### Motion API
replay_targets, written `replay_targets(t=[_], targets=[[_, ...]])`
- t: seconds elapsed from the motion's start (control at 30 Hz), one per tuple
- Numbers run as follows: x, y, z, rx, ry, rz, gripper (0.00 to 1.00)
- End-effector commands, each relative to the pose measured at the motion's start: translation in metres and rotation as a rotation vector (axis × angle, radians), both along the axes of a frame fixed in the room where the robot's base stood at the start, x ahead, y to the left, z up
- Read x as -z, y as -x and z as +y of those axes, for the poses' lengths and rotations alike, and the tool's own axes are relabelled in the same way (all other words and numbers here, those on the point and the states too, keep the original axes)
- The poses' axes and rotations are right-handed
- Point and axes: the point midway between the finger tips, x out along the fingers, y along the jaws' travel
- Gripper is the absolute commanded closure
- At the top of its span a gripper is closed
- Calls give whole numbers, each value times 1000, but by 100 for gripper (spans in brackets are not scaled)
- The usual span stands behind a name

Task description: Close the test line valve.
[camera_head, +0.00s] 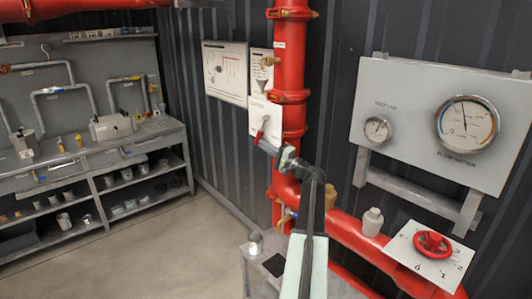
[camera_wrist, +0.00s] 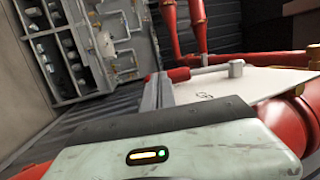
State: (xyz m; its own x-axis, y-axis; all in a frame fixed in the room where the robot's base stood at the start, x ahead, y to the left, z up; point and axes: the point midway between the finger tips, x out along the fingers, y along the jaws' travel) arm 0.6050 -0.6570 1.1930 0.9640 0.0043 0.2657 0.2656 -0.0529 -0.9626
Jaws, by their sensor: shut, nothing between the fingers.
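A red lever handle (camera_head: 267,145) sits at a white plate (camera_head: 262,113) on the red vertical pipe, just beyond my gripper (camera_head: 286,157). In the wrist view the red handle (camera_wrist: 179,75) has a grey rod to its right, before a white plate (camera_wrist: 255,84) with partly legible lettering. My gripper is shut and empty, close beside the handle; I cannot tell whether they touch. A red handwheel (camera_head: 432,244) on a white scale plate (camera_head: 440,263) is at the lower right. I cannot read which valve is the test line's.
A gauge panel (camera_head: 405,90) with a small and a large dial hangs at the right. Red pipes (camera_head: 345,230) run below it. A low grey table (camera_head: 255,273) stands beneath my arm. A workbench (camera_head: 95,155) with shelves is at the left, with open floor before it.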

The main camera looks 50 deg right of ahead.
Motion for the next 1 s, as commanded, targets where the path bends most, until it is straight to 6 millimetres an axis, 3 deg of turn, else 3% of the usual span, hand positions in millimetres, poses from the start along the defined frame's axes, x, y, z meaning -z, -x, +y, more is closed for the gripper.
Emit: replay_targets(t=[0.4,1.0], targets=[[-5,-12,-21,23,0,2,100],[-6,-16,-24,28,0,3,100]])
